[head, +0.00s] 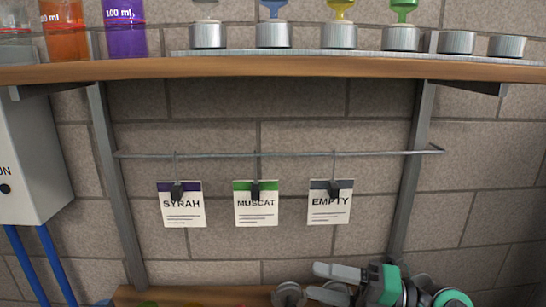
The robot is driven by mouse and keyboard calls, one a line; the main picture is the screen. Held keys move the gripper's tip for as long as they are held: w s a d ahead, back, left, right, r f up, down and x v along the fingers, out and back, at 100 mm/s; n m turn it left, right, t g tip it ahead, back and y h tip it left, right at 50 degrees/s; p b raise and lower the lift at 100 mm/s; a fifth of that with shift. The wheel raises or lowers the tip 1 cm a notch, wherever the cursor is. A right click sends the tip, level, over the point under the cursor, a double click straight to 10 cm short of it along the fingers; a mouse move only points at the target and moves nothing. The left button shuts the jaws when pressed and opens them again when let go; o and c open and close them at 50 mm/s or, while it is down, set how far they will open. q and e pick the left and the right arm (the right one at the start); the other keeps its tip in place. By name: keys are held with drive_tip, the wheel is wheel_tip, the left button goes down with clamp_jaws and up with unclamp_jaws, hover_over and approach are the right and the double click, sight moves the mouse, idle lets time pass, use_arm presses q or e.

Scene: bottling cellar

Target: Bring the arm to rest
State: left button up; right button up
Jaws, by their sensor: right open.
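My right gripper (316,281) is at the bottom of the head view, right of centre, with its grey fingers pointing left. The fingers are apart, and I see nothing held between them. Its green and dark body and part of my right arm (452,298) run off the lower right edge. A round grey metal piece (288,294) shows just left of the fingertips; I cannot tell whether they touch. My left gripper is not in view.
Tags SYRAH (183,210), MUSCAT (256,209) and EMPTY (329,209) hang from a metal rail (290,154). Above is a wooden shelf (260,67) with bottles and metal knobs. A lower wooden ledge (215,291) is partly cut off. A grey box (30,150) is at left.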

drive_tip(key=w+d+f+m+t+h, duration=0.1)
drive_tip(key=w+d+m+t+h, duration=0.1)
drive_tip(key=d+m+t+h, duration=0.6)
drive_tip(key=w+d+f+m+t+h, duration=0.1)
drive_tip(key=w+d+m+t+h, duration=0.2)
drive_tip(key=m+t, duration=1)
drive_tip(key=s+d+f+m+g+h, duration=0.25)
drive_tip(key=f+m+g+h, duration=0.3)
drive_tip(key=f, duration=0.35)
drive_tip(key=s+d+f+m+g+h, duration=0.2)
drive_tip(key=d+f+m+g+h, duration=0.15)
drive_tip(key=f+m+g, duration=0.35)
drive_tip(key=s+a+f+g+y, duration=0.1)
drive_tip(key=s+a+f+g, duration=0.2)
drive_tip(key=s+f+g, duration=1.05)
drive_tip(key=s+f+t, duration=0.1)
drive_tip(key=s+f, duration=0.2)
drive_tip(key=f, duration=1.5)
drive_tip(key=s+f+t, duration=0.2)
drive_tip(key=s+f, duration=0.2)
drive_tip(key=f, duration=1.4)
drive_tip(key=s+d+f+g, duration=0.1)
drive_tip(key=s+d+f, duration=0.2)
drive_tip(key=s+f, duration=1.5)
drive_tip(key=shift+s+d+f, duration=0.2)
drive_tip(key=shift+s+f, duration=0.05)
drive_tip(key=shift+s, duration=0.15)
